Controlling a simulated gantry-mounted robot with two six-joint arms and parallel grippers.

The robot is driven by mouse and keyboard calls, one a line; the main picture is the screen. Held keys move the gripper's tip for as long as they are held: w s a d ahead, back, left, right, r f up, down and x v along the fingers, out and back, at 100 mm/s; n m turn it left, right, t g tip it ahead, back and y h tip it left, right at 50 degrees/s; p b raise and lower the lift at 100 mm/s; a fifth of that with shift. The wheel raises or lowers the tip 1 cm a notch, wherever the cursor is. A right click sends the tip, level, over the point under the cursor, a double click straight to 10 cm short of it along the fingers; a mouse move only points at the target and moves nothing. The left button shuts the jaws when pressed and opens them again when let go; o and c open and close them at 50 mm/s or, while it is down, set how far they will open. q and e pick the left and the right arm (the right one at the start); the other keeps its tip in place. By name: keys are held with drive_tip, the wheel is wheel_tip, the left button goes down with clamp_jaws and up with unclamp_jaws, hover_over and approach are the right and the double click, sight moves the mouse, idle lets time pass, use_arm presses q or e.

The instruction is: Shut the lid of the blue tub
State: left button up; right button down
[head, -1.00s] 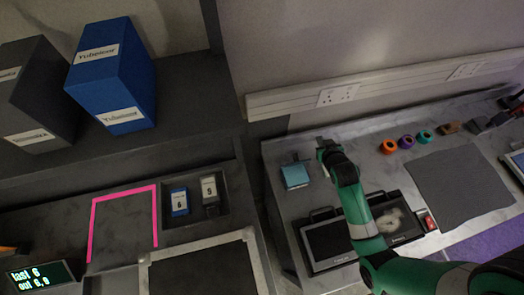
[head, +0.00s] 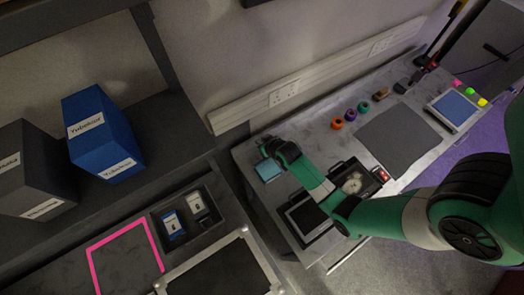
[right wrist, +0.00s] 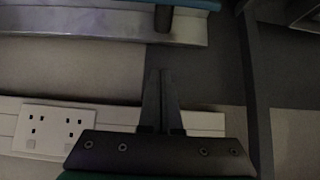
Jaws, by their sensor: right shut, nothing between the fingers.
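A small light-blue block-like thing (head: 268,170) sits on the grey worktop at its left end in the head view, and a large blue box (head: 101,135) with white labels stands on the dark shelf at left. I cannot tell for sure which is the tub, and no raised lid is clear on either. My right gripper (head: 266,142) is just behind the light-blue thing, apparently above the worktop's back edge. In the right wrist view its fingers (right wrist: 163,74) are shut and empty, pointing at the wall and worktop edge. A blue edge (right wrist: 190,4) shows at the top there. My left gripper is out of view.
Two black trays (head: 308,222) lie under my right arm. Coloured rings (head: 350,115) and a dark grey mat (head: 397,138) lie farther right. A socket (head: 285,92) is on the wall rail behind. A grey box (head: 32,170) stands beside the large blue box.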

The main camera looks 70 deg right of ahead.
drive_tip(key=f, duration=0.3)
drive_tip(key=shift+s+a+f+p, duration=0.2)
drive_tip(key=shift+s+f+p, duration=0.05)
drive_tip(key=shift+s+p, duration=0.05)
drive_tip(key=shift+s+a+f, duration=0.2)
drive_tip(key=shift+s, duration=0.1)
